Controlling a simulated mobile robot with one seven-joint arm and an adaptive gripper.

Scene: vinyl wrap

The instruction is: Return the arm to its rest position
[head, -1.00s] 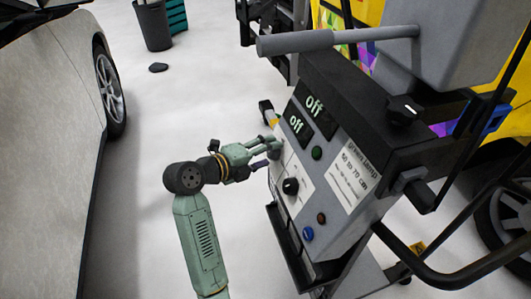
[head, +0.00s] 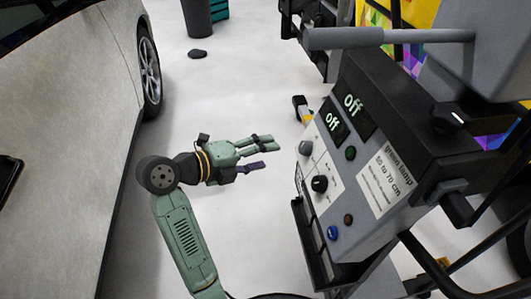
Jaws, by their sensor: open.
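My arm (head: 183,238) rises from the bottom of the head view, bends at a dark joint and points right. My gripper (head: 267,155) is open and empty, its fingers apart in the air over the pale floor. It is left of the grey control panel (head: 375,205) and clear of it. The panel has a grey knob (head: 306,147) nearest my gripper and a black knob (head: 319,184) below that. Two displays on the panel read "off".
A light car (head: 75,120) stands along the left. The panel's machine, with a grey handle bar (head: 385,37) and black tubing, fills the right. A dark bin (head: 196,18) and a small dark object (head: 197,54) are at the back. The floor (head: 235,95) between is free.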

